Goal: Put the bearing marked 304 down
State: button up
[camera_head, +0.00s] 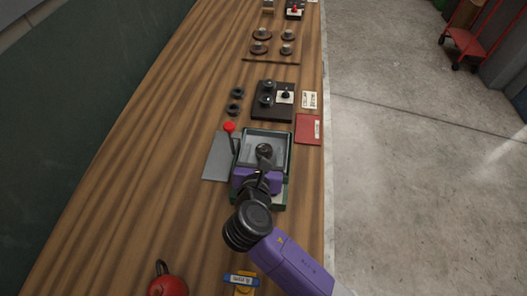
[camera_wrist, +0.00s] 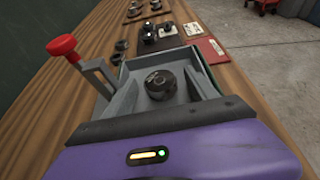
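A dark ring-shaped bearing (camera_head: 264,150) lies over the grey interior of a green-edged tray fixture (camera_head: 290,160). It also shows in the wrist view (camera_wrist: 160,85); no number can be read on it. My purple gripper (camera_head: 262,170) is over the near part of the fixture. In the wrist view, my grey fingers (camera_wrist: 162,92) appear spread on either side of the bearing, with gaps between them and it. The bearing's underside and exact contact with the tray are hidden.
A red-knobbed lever (camera_head: 229,128) rises at the fixture's left, by a grey plate (camera_head: 216,160). Beyond are two dark rings (camera_head: 235,101), a black block with knobs (camera_head: 268,112) and a red booklet (camera_head: 308,129). A red round object (camera_head: 168,285) is nearer. Bench left is clear.

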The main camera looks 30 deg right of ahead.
jog(key=shift+r, duration=0.15)
jog(key=v, duration=1.2)
dwell(0.4)
